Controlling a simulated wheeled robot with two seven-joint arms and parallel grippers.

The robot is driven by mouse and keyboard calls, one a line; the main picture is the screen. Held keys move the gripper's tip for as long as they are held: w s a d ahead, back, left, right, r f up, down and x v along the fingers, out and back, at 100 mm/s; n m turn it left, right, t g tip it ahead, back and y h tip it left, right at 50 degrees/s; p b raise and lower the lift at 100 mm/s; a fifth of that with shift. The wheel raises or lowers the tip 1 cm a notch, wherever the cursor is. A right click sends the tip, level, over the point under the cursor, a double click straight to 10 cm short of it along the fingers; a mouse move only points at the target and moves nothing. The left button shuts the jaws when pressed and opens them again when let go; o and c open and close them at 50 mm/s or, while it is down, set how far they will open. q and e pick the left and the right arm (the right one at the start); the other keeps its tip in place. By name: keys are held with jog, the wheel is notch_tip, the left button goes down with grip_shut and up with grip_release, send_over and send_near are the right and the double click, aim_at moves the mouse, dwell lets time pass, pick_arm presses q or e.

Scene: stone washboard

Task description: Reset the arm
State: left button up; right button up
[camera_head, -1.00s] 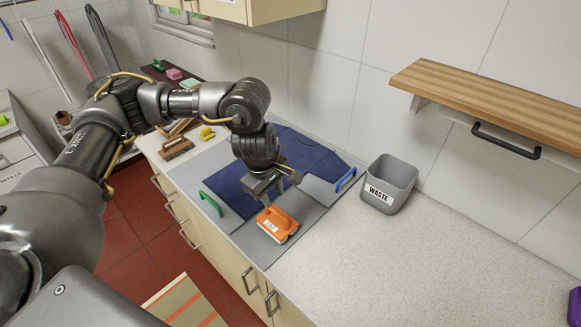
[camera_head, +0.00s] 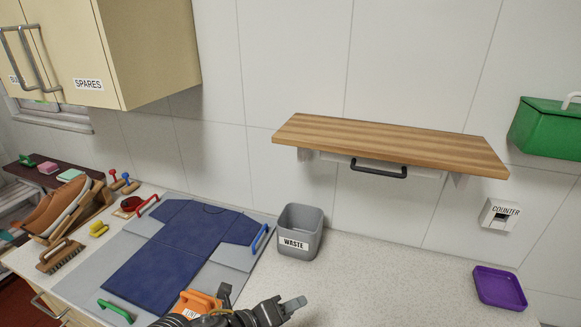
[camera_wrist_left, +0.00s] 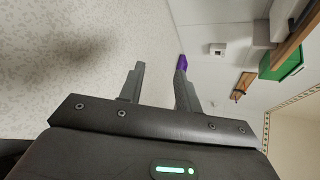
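My left gripper (camera_head: 260,298) shows at the bottom edge of the head view, beside and to the right of an orange handled tool (camera_head: 197,301). Its two fingers stand wide apart with nothing between them. The left wrist view also shows the fingers of this gripper (camera_wrist_left: 158,78) apart and empty, facing along the pale speckled counter and the wall. Most of my left arm is out of the head view. My right gripper is not in view.
A dark blue shirt (camera_head: 165,245) lies on a grey folding board with coloured handles. A grey waste bin (camera_head: 300,228) stands beside it. A wooden shelf (camera_head: 390,143) juts from the wall. A purple tray (camera_head: 499,288) sits at right. The counter between bin and tray is clear.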

pick_arm(q)
jog(key=s+a+f+n+y, duration=0.2)
jog(key=a+f+n+y, duration=0.15)
jog(key=a+n, duration=0.45)
jog(key=s+a+f+n+y, duration=0.3)
jog(key=a+f+n, duration=0.2)
jog(key=n, duration=0.6)
jog(key=s+a+f+n+g+y, duration=0.3)
jog(key=s+a+f+n+g, duration=0.3)
jog(key=s+a+n, duration=0.6)
jog(key=s+f+b, duration=0.3)
jog(key=f+b, duration=0.2)
jog(key=f, duration=2.8)
jog(key=s+a+f+m+g+b, duration=0.1)
jog(key=s+f+b, duration=0.3)
jog(key=s+f, duration=1.2)
notch_tip(320, 180, down, 4)
jog(key=shift+s+a+r, duration=0.1)
jog(key=shift+s+a, duration=0.25)
jog(key=shift+a, duration=0.2)
jog(key=shift+c, duration=0.2)
